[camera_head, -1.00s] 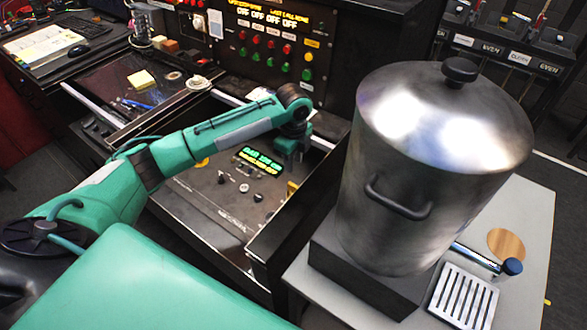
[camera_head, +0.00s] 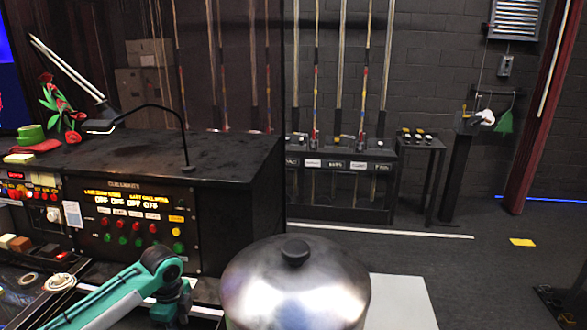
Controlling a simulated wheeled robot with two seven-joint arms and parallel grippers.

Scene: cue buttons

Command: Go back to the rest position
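My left arm comes in from the lower left, with its green links bent down at a dark joint in front of the button panel. Its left gripper is below the picture's edge or hidden by the wrist, so its fingers do not show. The cue button panel (camera_head: 140,222) stands upright behind the arm, with red, green and yellow buttons and lit orange text. My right gripper is not in view.
A large metal pot (camera_head: 295,290) with a lid stands at the bottom middle on a pale table (camera_head: 400,305). A black desk top (camera_head: 215,155) carries a thin lamp. A rack of poles (camera_head: 340,190) stands behind.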

